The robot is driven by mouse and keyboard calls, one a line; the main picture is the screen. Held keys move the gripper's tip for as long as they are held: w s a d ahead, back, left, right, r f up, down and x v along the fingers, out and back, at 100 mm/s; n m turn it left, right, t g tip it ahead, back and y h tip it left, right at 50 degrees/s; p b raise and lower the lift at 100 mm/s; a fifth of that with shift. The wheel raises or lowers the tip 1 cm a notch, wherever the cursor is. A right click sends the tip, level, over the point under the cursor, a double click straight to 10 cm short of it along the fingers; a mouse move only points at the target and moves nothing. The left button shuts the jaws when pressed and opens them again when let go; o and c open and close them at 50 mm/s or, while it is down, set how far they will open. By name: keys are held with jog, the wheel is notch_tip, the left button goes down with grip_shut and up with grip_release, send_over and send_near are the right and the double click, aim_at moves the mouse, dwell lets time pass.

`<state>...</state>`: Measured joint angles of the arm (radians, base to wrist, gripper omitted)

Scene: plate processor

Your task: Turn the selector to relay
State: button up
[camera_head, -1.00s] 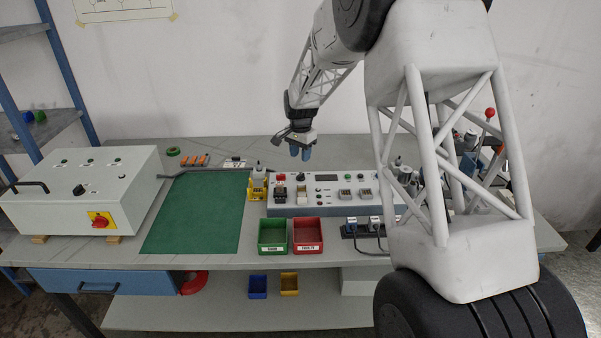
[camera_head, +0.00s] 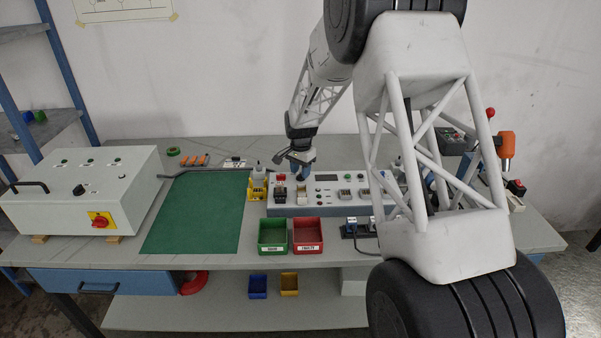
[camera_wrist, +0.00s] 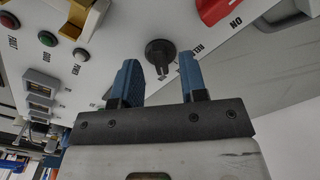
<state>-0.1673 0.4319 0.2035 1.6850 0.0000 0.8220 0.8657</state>
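The selector (camera_wrist: 160,48) is a round black knob with a pointer bar, on the light panel face in the wrist view. Printed lettering beside it is upside down and partly covered; one label to its right seems to begin with "RE". My gripper (camera_wrist: 158,68) is open, its two blue fingers on either side of the knob's pointer bar, with a gap visible on each side. Whether the fingers touch the panel cannot be told. In the head view my gripper (camera_head: 300,170) is low over the grey control box (camera_head: 325,208), and it hides the knob there.
A red rocker switch (camera_wrist: 215,8) marked ON is close to the right finger. Push buttons, including a green one (camera_wrist: 47,39), lie to the left. A green bin (camera_head: 273,249) and a red bin (camera_head: 306,249) stand before the box. The green mat (camera_head: 198,215) is clear.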

jog(key=shift+f, duration=0.45)
grip_shut()
